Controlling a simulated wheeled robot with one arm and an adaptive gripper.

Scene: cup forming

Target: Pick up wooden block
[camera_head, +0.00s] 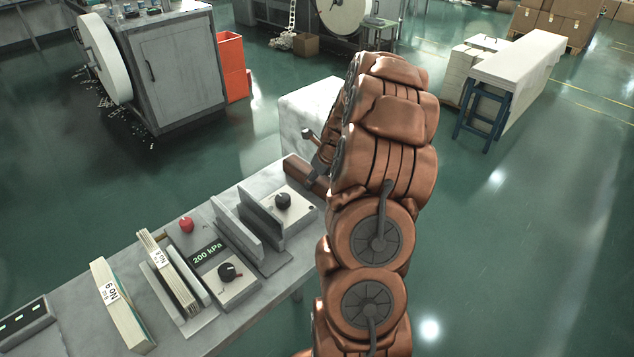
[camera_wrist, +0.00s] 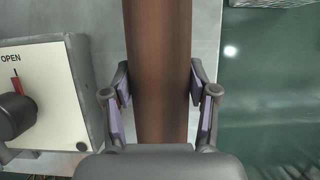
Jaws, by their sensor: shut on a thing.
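The wooden block (camera_wrist: 160,70) is a long brown piece that runs up the middle of the wrist view, over a grey table top. My gripper (camera_wrist: 161,95) has one finger on each side of the block and is shut on it. In the head view the block (camera_head: 305,175) shows as a brown piece at the table's far right end, partly hidden by my arm. My gripper (camera_head: 322,150) is mostly hidden there behind my arm. I cannot tell whether the block touches the table.
A control box (camera_wrist: 45,95) marked OPEN with a black knob stands left of the block. The table (camera_head: 240,318) also holds upright grey plates (camera_head: 250,230), a red knob (camera_head: 186,225), a 200 kPa panel (camera_head: 225,275) and paper stacks (camera_head: 122,305). A white block-shaped stand (camera_head: 300,110) is behind.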

